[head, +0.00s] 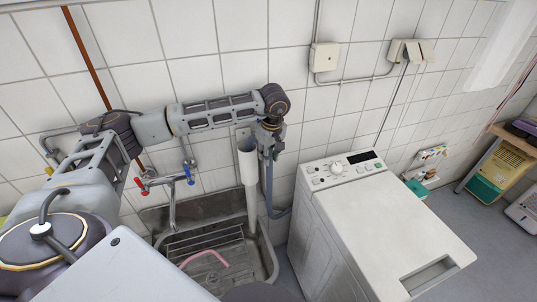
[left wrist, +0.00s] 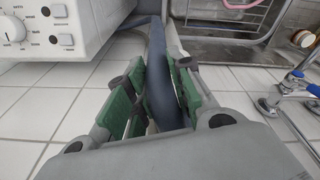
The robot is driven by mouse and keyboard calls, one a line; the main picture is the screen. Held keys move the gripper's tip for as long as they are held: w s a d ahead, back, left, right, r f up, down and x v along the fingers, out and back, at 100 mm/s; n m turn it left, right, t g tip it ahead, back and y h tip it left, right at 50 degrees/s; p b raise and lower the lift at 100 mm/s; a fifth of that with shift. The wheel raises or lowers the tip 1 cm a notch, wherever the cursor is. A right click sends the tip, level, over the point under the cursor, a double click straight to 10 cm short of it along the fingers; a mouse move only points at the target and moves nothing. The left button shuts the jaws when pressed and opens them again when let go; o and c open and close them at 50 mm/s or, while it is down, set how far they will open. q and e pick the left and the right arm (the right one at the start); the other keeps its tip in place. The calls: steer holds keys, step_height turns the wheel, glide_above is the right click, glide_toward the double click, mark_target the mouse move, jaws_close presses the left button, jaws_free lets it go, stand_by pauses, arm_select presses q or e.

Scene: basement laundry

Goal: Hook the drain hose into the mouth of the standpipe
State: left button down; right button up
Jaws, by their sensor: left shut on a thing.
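The white standpipe (head: 250,185) rises upright at the back of the sink, with its wide mouth at the top. My left gripper (head: 269,148) is just right of that mouth, at about its height. It is shut on the blue-grey drain hose (head: 268,178), which hangs down beside the standpipe and bends right toward the washing machine (head: 350,205). The left wrist view shows the hose (left wrist: 158,75) between the green finger pads. I cannot make out the hose's free end in the head view; the gripper covers that part. My right gripper is not in view.
A metal sink (head: 265,262) with a wire rack lies below the arm. A tap (head: 172,205) with red and blue handles stands left of the standpipe. The washing machine is close on the right. The tiled wall is close behind, with a socket box (head: 325,57) above.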

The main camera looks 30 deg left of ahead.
arm_select(q)
steer(key=shift+f+b, duration=0.55)
steer(key=shift+f, duration=0.25)
steer(key=c, duration=1.2)
jaws_free()
steer(key=shift+o, duration=0.2)
step_height(320, 180, up, 12)
steer(key=s+d, duration=0.1)
steer(key=shift+d, duration=0.3)
steer(key=shift+f, duration=0.2)
